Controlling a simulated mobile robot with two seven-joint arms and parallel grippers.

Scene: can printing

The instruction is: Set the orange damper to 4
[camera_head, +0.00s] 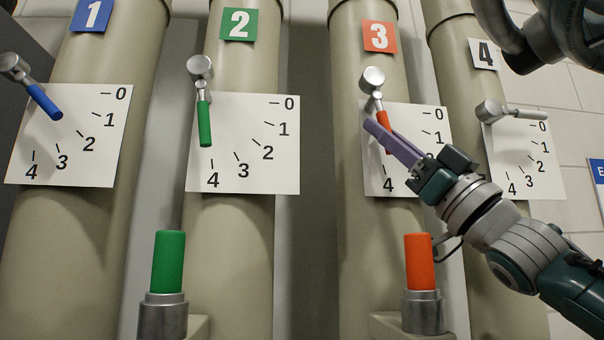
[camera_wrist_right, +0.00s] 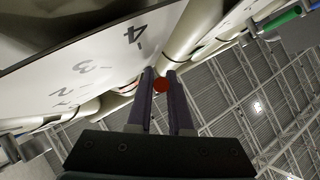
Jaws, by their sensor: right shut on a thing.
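The orange damper lever (camera_head: 383,119) is mounted on the pipe marked 3, above a white scale plate (camera_head: 376,180) running from 0 to 4. The lever hangs almost straight down, with its end near the 4 mark; my fingers cover part of the plate, including the marks for 2 and 3. My right gripper (camera_head: 374,126) reaches in from the lower right, its purple fingers shut on the orange handle. In the right wrist view the handle's round red-orange end (camera_wrist_right: 160,85) sits between the two fingers. My left gripper is not in view.
Upright green (camera_head: 168,262) and orange (camera_head: 419,262) handles stand below.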

